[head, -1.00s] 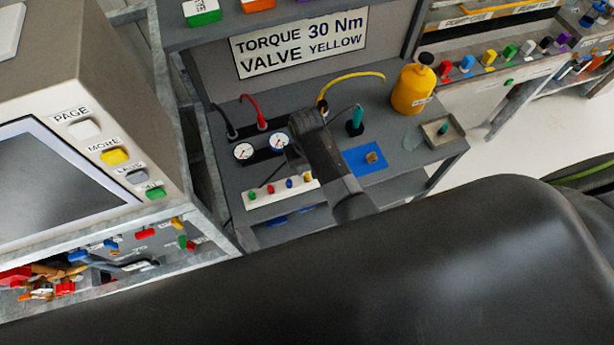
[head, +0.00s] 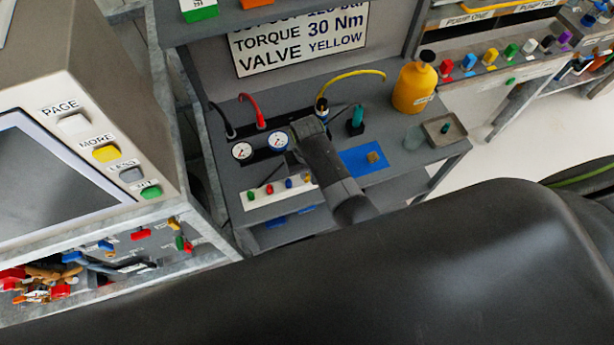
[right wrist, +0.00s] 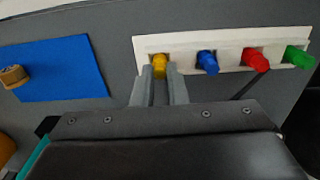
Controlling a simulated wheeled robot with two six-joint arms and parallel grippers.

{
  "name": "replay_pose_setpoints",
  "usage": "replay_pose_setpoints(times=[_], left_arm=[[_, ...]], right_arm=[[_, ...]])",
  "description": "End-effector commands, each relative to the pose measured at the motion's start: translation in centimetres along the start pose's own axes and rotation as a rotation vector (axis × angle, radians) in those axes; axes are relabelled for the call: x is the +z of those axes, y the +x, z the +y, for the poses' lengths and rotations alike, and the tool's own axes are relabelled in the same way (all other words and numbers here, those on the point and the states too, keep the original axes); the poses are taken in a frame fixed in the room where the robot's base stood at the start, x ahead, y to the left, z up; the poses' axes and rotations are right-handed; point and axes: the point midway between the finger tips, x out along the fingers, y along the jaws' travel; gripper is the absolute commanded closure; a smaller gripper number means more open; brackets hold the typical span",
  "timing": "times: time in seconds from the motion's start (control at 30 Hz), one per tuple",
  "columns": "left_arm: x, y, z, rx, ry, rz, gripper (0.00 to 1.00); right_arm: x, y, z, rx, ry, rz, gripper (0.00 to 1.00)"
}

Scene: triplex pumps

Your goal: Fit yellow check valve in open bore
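The white rack (head: 262,203) on the bench holds a green, a red, a blue and a yellow check valve. The yellow check valve (right wrist: 160,65) is at the left end of the rack in the right wrist view, still in its place. My right gripper (right wrist: 160,75) has a finger close against each side of it and looks shut on it. In the head view my right arm covers the fingers. A dark pump block with two white gauges (head: 242,151) stands behind the rack, with black, red and yellow hoses. I cannot make out its open bore. My left gripper is not in view.
A blue mat (head: 356,165) with a brass part (head: 373,157) lies right of the rack. A teal-handled tool (head: 356,118), yellow bottle (head: 414,88) and small tray (head: 456,127) stand beyond it. A sign (head: 300,40) reads VALVE YELLOW. A screen console (head: 60,170) is at left.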

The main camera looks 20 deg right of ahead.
Motion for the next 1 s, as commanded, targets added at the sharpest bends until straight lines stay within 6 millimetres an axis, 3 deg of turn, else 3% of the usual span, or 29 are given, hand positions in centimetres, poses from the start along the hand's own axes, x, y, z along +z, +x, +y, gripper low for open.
replay_pose_setpoints(times=[1.0], left_arm=[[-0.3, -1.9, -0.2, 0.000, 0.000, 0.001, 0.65]], right_arm=[[0.0, -3.3, 0.0, 0.000, 0.000, 0.000, 1.00]])
